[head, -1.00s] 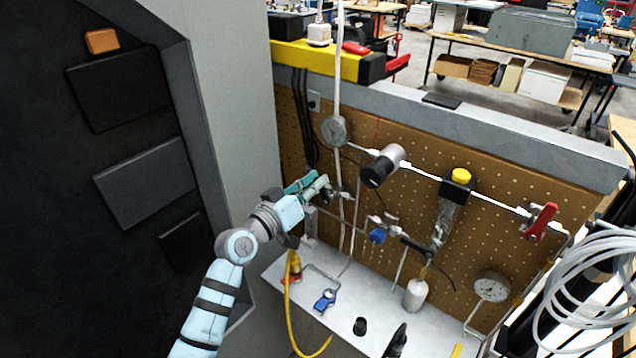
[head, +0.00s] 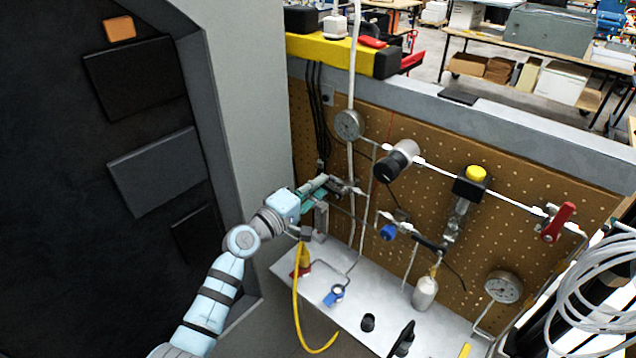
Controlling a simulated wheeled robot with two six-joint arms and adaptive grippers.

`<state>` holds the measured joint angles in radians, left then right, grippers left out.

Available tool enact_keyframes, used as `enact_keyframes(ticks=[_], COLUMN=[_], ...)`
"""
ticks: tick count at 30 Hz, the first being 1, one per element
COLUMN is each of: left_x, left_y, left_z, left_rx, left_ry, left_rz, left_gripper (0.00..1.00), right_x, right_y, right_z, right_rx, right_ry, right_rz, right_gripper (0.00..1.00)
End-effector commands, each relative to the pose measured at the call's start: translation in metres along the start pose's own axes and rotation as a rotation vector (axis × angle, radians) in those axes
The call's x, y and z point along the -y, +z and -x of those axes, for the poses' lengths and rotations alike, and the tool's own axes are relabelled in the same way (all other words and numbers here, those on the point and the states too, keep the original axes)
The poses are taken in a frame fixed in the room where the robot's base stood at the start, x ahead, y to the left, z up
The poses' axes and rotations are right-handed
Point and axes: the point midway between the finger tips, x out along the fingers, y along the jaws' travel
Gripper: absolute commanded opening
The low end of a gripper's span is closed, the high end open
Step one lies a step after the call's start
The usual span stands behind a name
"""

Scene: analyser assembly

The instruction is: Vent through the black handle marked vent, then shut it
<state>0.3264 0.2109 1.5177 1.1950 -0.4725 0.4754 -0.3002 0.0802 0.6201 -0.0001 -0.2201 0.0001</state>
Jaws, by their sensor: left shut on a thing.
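My left gripper (head: 326,187) reaches in from the left to the left end of the pipework on the pegboard, below the round gauge (head: 348,124). Its fingers are shut on a small handle at a valve there. I take it for the black vent handle, but the fingers hide most of it and I can read no mark. The valve's metal fitting (head: 347,189) shows just right of the fingertips. My right gripper is not in view.
Right of the gripper are a blue knob (head: 388,232), a black bar (head: 430,243), a small cylinder (head: 425,293) and a red handle (head: 558,222). A yellow hose (head: 297,300) hangs below my arm. The white shelf (head: 385,300) holds a blue-handled valve (head: 334,295).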

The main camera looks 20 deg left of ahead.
Motion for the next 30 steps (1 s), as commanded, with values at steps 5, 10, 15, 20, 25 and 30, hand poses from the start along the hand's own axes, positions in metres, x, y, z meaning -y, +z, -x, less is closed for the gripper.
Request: enact_keyframes(ticks=[5,10,15,20,25,30], left_x=[0.0047,0.0074,0.0086,0.0089,0.0090,0.0092], left_y=[-0.0001,0.0002,0.0005,0.0006,0.0008,0.0009], left_z=[0.0000,-0.0001,-0.0001,-0.0001,0.0000,-0.0001], left_rx=[-0.001,-0.001,-0.001,-0.001,-0.001,0.000], left_ry=[0.001,0.001,0.001,0.001,0.000,0.000], left_rz=[0.095,0.152,0.176,0.180,0.180,0.179], left_gripper=[0.00,0.00,0.00,0.00,0.00,0.32], right_x=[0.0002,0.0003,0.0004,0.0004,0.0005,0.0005], right_y=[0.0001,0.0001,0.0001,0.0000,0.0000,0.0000], right_z=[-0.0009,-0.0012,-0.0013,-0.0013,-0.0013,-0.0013], right_rx=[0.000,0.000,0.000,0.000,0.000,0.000], right_ry=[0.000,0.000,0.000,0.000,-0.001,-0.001], right_rz=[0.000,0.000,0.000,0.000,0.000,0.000], right_gripper=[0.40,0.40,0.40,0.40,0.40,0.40])
